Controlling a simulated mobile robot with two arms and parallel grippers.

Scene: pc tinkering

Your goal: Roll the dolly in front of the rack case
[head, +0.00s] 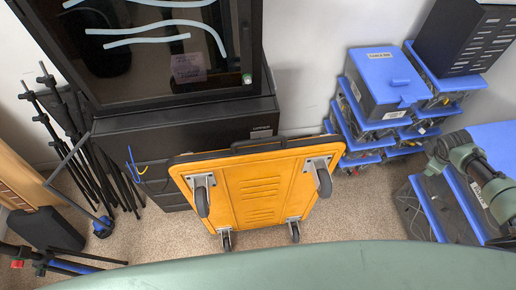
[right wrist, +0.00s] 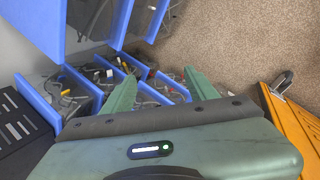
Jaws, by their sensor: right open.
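The dolly (head: 257,192) is an orange platform with a black rim and a black handle at its top edge. It stands tilted up on the carpet at the front right of the rack case, its underside and grey-black castors facing me. The rack case (head: 110,90) is a tall black cabinet with a glass door, above a black lower section (head: 125,140). My right gripper (right wrist: 160,88) is open and empty, pointing at blue bins. An orange corner of the dolly (right wrist: 298,125) shows at the right of the wrist view. My left gripper is out of view.
Black tripods (head: 62,130) stand left of the rack case. Bare carpet (head: 165,235) lies left of the dolly. A green rounded surface (head: 300,270) fills the lower edge.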

